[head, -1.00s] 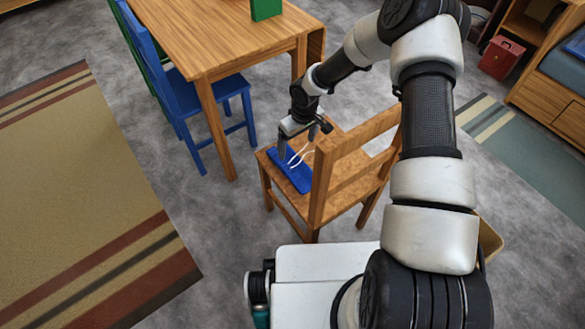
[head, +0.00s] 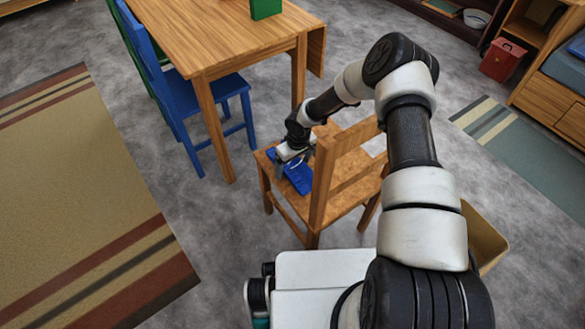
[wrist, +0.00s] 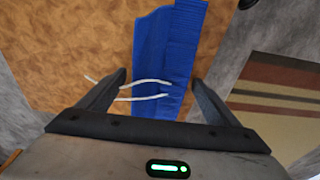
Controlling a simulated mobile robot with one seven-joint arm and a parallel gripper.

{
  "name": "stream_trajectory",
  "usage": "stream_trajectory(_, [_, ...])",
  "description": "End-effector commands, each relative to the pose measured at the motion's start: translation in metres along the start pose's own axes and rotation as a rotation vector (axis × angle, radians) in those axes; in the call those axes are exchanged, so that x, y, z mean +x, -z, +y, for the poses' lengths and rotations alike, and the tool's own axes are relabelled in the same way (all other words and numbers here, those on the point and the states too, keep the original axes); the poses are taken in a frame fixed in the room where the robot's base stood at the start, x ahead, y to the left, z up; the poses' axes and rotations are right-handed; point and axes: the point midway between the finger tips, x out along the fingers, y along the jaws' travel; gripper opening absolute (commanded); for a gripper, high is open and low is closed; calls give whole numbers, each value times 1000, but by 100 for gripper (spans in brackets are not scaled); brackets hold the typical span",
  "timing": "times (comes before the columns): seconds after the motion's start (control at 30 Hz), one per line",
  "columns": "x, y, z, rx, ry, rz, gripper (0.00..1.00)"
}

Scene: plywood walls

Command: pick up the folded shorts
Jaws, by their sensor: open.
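The folded shorts (head: 297,177) are blue with white drawstrings and lie flat on the seat of a wooden chair (head: 345,207). My gripper (head: 287,158) is low over the shorts, at their far end in the head view, and partly hides them. In the wrist view the shorts (wrist: 172,60) run up from between the two spread fingers of my gripper (wrist: 160,85). The drawstrings lie across the gap between the fingers. The jaws are open with nothing clamped. Whether the fingertips touch the seat I cannot tell.
The chair's backrest (head: 345,165) stands between my base and the shorts. A wooden table (head: 215,40) with a green box (head: 265,9) and a blue chair (head: 200,90) stand beyond to the left. A striped rug (head: 85,200) lies left.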

Motion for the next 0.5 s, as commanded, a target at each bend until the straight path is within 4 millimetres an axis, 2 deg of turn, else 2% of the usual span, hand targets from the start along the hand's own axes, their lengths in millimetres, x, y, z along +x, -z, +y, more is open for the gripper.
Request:
stream_trajectory(0.17, [-1,0,0,0,0,0,83])
stream_trajectory(0.4, [-1,0,0,0,0,0,43])
stream_trajectory(0.5, [-1,0,0,0,0,0,40])
